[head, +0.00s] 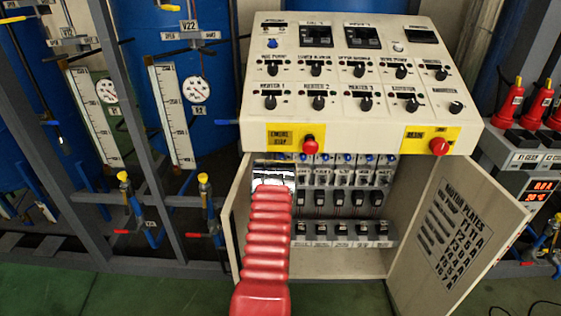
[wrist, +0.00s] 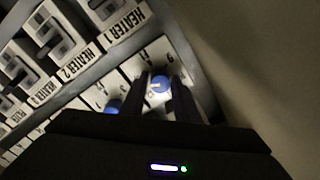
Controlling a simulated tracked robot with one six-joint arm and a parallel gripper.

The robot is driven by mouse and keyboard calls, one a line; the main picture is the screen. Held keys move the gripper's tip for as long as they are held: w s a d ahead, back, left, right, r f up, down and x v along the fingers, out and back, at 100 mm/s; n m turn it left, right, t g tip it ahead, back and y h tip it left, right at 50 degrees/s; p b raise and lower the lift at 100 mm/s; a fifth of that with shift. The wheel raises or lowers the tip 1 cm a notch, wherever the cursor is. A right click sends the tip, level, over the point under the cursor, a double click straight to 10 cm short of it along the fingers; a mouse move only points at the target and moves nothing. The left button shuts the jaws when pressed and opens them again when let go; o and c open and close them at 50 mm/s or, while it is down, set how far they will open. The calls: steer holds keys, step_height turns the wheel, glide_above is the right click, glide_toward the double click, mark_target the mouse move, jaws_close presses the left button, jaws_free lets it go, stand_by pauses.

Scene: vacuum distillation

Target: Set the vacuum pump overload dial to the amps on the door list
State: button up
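The overload dials (head: 345,158) are small blue knobs in the top row inside the open cabinet (head: 340,262). The door list (head: 455,238), headed MOTOR PLATES, is on the inside of the right door; its lines are too small to read surely. In the wrist view, my gripper (wrist: 160,92) has its two black fingers on either side of one blue dial (wrist: 160,84), which has a pale pointer mark. I cannot tell whether the fingers touch it, and its name is not readable. A second blue dial (wrist: 113,106) is just left. In the head view, my red arm hides the gripper.
Breakers labelled HEATER 1 (wrist: 103,12) and HEATER 2 (wrist: 60,35) lie beside the dials. A bare cabinet wall (wrist: 245,60) is close on the right in the wrist view. The sloped control panel (head: 350,85), with red buttons on its front, overhangs the cabinet opening.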

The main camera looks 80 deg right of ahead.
steer(key=c, duration=0.6)
steer(key=shift+d, duration=0.1)
steer(key=shift+c, duration=0.2)
